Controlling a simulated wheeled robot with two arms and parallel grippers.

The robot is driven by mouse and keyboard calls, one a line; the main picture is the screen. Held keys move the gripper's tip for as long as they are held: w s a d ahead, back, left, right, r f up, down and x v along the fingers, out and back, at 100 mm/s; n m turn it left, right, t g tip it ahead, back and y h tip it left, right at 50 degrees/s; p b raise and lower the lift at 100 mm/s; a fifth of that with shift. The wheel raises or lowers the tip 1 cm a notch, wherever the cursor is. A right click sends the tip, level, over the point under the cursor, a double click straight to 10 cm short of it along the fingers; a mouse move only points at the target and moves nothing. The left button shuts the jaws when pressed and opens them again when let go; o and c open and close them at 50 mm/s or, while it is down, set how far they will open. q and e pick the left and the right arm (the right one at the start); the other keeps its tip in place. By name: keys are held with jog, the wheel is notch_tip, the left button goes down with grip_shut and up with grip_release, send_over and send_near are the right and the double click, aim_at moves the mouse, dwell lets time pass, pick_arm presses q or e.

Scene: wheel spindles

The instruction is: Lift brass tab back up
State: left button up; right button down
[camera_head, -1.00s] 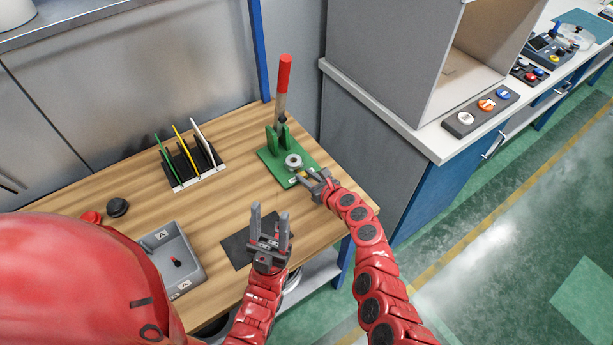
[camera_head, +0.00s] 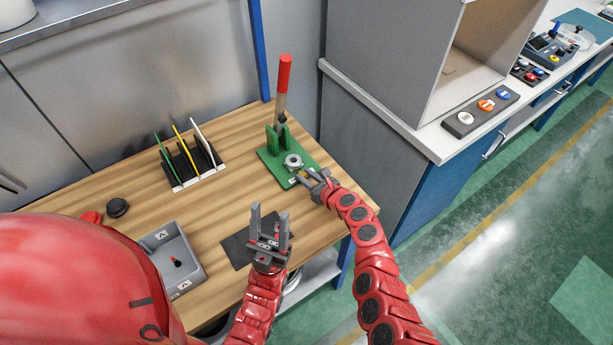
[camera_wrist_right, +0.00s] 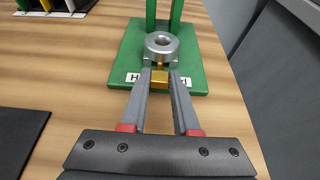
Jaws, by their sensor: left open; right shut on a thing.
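The brass tab (camera_wrist_right: 160,78) shows in the right wrist view, in front of a silver ring-shaped fitting (camera_wrist_right: 162,46) on a green base plate (camera_wrist_right: 200,70). My right gripper (camera_wrist_right: 161,77) is shut on the tab, with a finger on each side of it. In the head view my right gripper (camera_head: 308,176) is at the front edge of the green base, and the tab is too small to make out. The silver fitting (camera_head: 293,161) sits on the base. My left gripper (camera_head: 270,222) is open and empty above a dark mat.
A red-handled lever (camera_head: 284,80) stands upright behind the fitting. A black rack (camera_head: 195,165) with coloured cards stands left of it. A grey tray (camera_head: 172,255) marked A and a black knob (camera_head: 117,207) are at the left. Bare wood lies between rack and mat.

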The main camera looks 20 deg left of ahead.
dwell(0.3)
jog(key=shift+r+p, duration=0.75)
jog(key=shift+p, duration=0.2)
jog(key=shift+f, duration=0.1)
jog(key=c, duration=0.6)
grip_release()
jog(key=shift+c, duration=0.2)
jog(key=shift+s+d+r, duration=0.25)
jog(key=shift+d+r, duration=0.1)
jog(key=shift+d, duration=0.05)
jog(key=p+v, duration=0.1)
jog(key=v, duration=0.4)
jog(key=shift+s+d+f, duration=0.1)
jog(key=shift+f, duration=0.1)
jog(key=b+v, duration=0.2)
jog(key=v, duration=0.9)
